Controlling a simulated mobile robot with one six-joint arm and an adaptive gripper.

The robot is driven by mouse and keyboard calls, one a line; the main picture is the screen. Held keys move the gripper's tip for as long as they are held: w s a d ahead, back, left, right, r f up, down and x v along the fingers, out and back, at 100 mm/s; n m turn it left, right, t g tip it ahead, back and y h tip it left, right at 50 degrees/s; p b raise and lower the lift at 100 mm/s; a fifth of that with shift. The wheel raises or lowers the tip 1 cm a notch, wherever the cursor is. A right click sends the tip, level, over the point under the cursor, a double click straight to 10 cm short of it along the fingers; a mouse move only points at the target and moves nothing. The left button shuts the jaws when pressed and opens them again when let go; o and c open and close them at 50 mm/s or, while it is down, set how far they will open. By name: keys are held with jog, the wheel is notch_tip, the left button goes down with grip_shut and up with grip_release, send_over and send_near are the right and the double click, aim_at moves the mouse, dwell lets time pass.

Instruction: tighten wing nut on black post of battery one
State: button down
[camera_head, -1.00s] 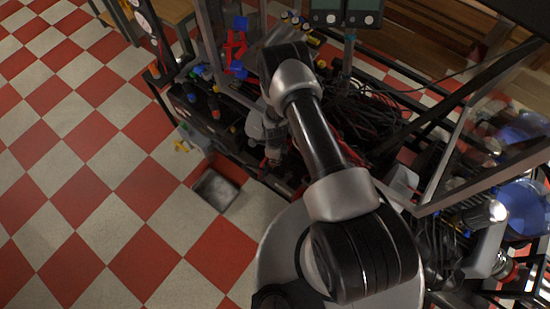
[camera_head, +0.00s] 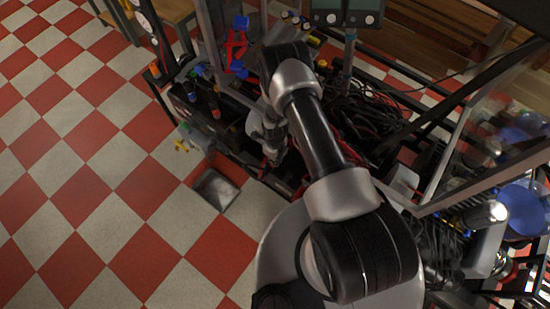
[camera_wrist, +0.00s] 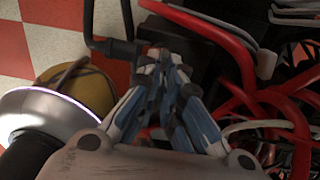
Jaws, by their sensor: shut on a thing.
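My gripper (camera_wrist: 163,62) is in the wrist view with its two blue-grey fingers drawn together at the tips. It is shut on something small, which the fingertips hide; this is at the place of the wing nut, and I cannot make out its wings. A black battery-like block (camera_wrist: 201,62) lies just beyond and right of the fingertips. The black post is not clearly visible. In the head view my gripper (camera_head: 272,157) points down at the near edge of the dark cart, partly hidden by my arm.
Red cables (camera_wrist: 225,40) run close to the right of the fingers. A black bar (camera_wrist: 112,48) stands close on the left. A grey tray (camera_head: 215,189) lies on the checkered floor. A tangle of black cables (camera_head: 365,110) fills the cart's middle. The floor at left is open.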

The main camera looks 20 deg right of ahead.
jog(key=shift+w+r, duration=0.1)
jog(key=c, duration=1.8)
grip_release()
jog(key=shift+o, duration=0.2)
notch_tip(320, 180, up, 12)
